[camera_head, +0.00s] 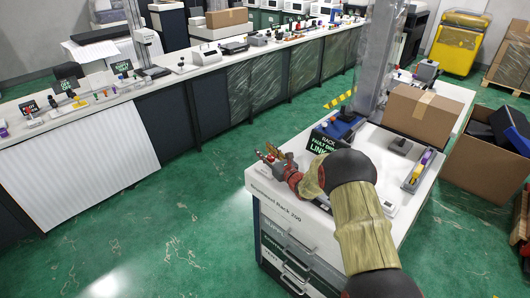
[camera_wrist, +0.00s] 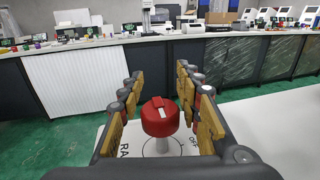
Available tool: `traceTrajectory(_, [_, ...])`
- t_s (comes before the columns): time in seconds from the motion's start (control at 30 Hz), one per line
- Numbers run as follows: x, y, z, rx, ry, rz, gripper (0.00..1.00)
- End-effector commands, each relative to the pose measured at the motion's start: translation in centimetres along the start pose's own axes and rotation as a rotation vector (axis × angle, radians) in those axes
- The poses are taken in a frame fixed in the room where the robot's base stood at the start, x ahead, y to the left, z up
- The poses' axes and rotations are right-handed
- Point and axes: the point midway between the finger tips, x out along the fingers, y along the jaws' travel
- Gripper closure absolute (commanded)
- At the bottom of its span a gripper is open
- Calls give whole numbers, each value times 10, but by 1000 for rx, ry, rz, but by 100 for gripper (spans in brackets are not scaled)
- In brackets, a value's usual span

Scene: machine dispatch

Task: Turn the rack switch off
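The rack switch is a red knob (camera_wrist: 160,120) on a pale stem, standing on a white plate (camera_wrist: 187,163) in the wrist view. A small white mark shows on its top. The word OFF is on the plate to its right, and letters starting "RA" are at its left. My gripper (camera_wrist: 160,75) is open, with its fingers on both sides of the knob and visible gaps between. In the head view my gripper (camera_head: 272,158) is low over the near left corner of the rack bench (camera_head: 292,222); the knob is mostly hidden there.
A dark sign reading RACK FAULT and LINK (camera_head: 323,143) stands close behind my gripper. A cardboard box (camera_head: 423,112) and a grey tray with a yellow item (camera_head: 417,171) are farther along the bench. Green floor is free between it and the long counter (camera_head: 170,85).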

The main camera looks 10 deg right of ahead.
Motion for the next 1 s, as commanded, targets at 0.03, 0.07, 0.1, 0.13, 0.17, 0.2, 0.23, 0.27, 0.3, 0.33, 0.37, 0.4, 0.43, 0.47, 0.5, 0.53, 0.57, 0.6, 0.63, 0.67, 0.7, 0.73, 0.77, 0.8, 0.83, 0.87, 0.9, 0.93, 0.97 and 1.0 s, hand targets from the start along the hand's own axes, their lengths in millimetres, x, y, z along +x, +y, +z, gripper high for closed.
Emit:
traceTrajectory(0.03, [0,0,0,0,0,0,70])
traceTrajectory(0.07, [0,0,0,0,0,0,72])
traceTrajectory(0.1, [0,0,0,0,0,0,74])
traceTrajectory(0.13, [0,0,0,0,0,0,76])
traceTrajectory(0.17, [0,0,0,0,0,0,78])
traceTrajectory(0.2, [0,0,0,0,0,0,80])
traceTrajectory(0.23, [0,0,0,0,0,0,82])
traceTrajectory(0.27, [0,0,0,0,0,0,84])
traceTrajectory(0.3, [0,0,0,0,0,0,86])
traceTrajectory(0.33, [0,0,0,0,0,0,88])
traceTrajectory(0.37, [0,0,0,0,0,0,89])
traceTrajectory(0.4, [0,0,0,0,0,0,91])
traceTrajectory(0.43, [0,0,0,0,0,0,93])
traceTrajectory(0.47, [0,0,0,0,0,0,95])
traceTrajectory(0.5, [0,0,0,0,0,0,97])
traceTrajectory(0.53, [0,0,0,0,0,0,99])
traceTrajectory(0.57, [0,0,0,0,0,0,100])
traceTrajectory(0.6, [0,0,0,0,0,0,100])
traceTrajectory(0.63, [0,0,0,0,0,0,100])
traceTrajectory(0.67, [0,0,0,0,0,0,100])
traceTrajectory(0.7, [0,0,0,0,0,0,100])
traceTrajectory(0.73, [0,0,0,0,0,0,100])
traceTrajectory(0.77, [0,0,0,0,0,0,100])
traceTrajectory(0.8, [0,0,0,0,0,0,100])
traceTrajectory(0.83, [0,0,0,0,0,1,100])
traceTrajectory(0.87, [0,0,0,0,0,3,100])
traceTrajectory(0.9, [0,0,0,0,0,6,100])
traceTrajectory(0.93, [0,0,0,0,0,10,100])
traceTrajectory(0.97, [0,0,0,0,-1,14,100])
traceTrajectory(1.0, [0,1,0,0,-1,24,100])
